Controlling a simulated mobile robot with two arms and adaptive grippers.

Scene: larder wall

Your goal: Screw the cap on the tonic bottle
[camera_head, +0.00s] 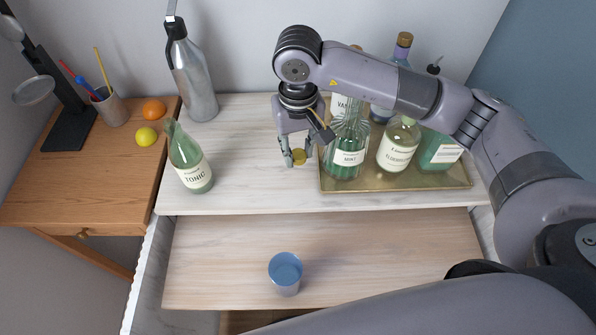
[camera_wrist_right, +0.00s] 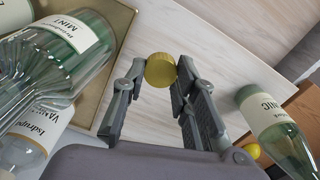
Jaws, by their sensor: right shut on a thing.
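The green tonic bottle (camera_head: 190,160) stands upright on the left part of the pale shelf, its label facing front. It also shows at the right of the right wrist view (camera_wrist_right: 277,128). My right gripper (camera_head: 298,158) is shut on a yellow-gold cap (camera_head: 299,157), held between the fingertips beside the tray's left edge. The cap (camera_wrist_right: 160,70) shows clearly between the fingers in the right wrist view. The cap is apart from the bottle, which is well to its left in the head view. My left gripper is not in view.
A brass tray (camera_head: 400,186) holds several bottles, including a MINT bottle (camera_head: 347,145) close to my right gripper. A steel siphon (camera_head: 192,75) stands behind the tonic bottle. A blue cup (camera_head: 286,273) is on the lower front surface. The shelf between bottle and tray is clear.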

